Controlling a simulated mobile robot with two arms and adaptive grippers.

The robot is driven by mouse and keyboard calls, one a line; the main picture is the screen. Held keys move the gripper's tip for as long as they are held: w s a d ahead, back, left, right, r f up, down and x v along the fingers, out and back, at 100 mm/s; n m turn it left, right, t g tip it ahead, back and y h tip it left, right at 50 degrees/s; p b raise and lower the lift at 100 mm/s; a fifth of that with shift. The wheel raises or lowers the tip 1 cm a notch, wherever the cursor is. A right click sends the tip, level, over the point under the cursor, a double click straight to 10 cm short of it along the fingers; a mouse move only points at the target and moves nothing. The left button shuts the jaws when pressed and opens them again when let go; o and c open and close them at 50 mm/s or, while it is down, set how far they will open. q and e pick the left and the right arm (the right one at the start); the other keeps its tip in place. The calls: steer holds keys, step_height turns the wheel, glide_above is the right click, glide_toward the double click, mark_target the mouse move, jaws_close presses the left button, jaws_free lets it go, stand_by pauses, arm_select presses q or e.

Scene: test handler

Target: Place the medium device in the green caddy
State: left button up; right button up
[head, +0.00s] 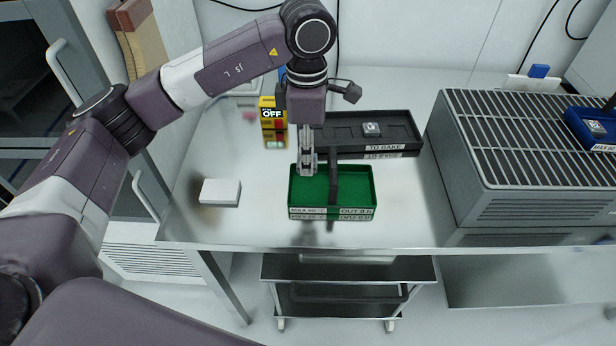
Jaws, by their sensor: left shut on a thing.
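The green caddy (361,197) stands on the metal bench, with labels on its front wall and a dark upright handle (333,185) across its middle. My left gripper (307,167) points down over the left half of the caddy, left of the handle. It is shut on the medium device, which is small and largely hidden by the fingers. I cannot tell whether the device touches the caddy floor. Another small grey device (371,128) sits in the black tray (405,133) marked "TO BAKE". My right gripper is not in view.
A yellow unit marked "OFF" (272,113) stands behind left of the caddy. A white box (220,192) lies to the left. A large slatted grey machine (525,150) fills the right, with a blue tray (585,122) on top. The bench's front edge is clear.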

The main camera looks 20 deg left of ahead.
arm_select(q)
glide_above(307, 190)
step_height(307, 190, down, 4)
steer(key=shift+f, duration=0.1)
steer(key=shift+f+p, duration=0.5)
steer(key=shift+f, duration=1.45)
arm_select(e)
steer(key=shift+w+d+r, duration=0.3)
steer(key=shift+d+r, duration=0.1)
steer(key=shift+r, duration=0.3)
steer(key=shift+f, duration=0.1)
arm_select(q)
steer(key=o, duration=0.8)
steer(key=shift+f, duration=0.15)
steer(key=o, duration=0.4)
steer(key=shift+o, duration=0.2)
